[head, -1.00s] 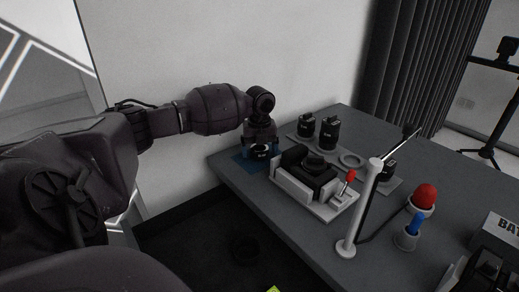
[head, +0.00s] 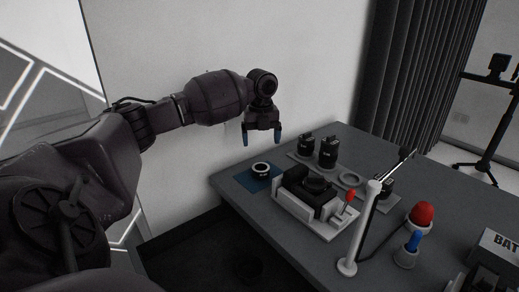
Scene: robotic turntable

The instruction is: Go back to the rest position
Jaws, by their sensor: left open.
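My left gripper (head: 262,138) is open and empty, with its blue-tipped fingers pointing down. In the head view it hangs above the far left corner of the grey table (head: 310,248), apart from everything on it. A small black cylinder with a light ring on top (head: 261,170) stands on a blue mat (head: 245,182) below the gripper. My right gripper is not in view.
A white fixture with a black part (head: 312,200) and a red-knobbed lever (head: 350,196) sits mid-table. Black cylinders (head: 328,152) stand behind it.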

